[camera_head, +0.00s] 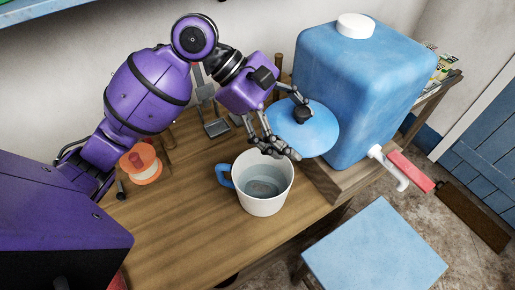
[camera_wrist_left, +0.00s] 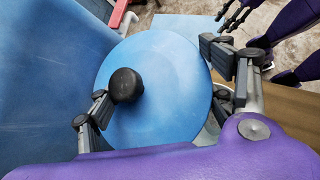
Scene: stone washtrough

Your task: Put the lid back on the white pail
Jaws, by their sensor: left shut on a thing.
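The white pail (camera_head: 263,200), with a blue handle on its left, stands upright and uncovered on the wooden bench, with clear liquid inside. The round blue lid (camera_head: 318,132) with a black knob is tilted behind and right of the pail, apart from its rim. My left gripper (camera_head: 285,128) is shut on the lid, one finger by the knob and the other by the rim; the exact contact is unclear. The lid fills the middle of the left wrist view (camera_wrist_left: 165,75). My right gripper (camera_wrist_left: 232,18) shows only there, at top right, its fingers apart and empty.
A large blue tank (camera_head: 345,90) with a white cap and tap stands right behind the lid. An orange-and-white spool (camera_head: 140,165) sits at the left. A blue stool top (camera_head: 375,250) is at front right. The bench left of the pail (camera_head: 190,210) is clear.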

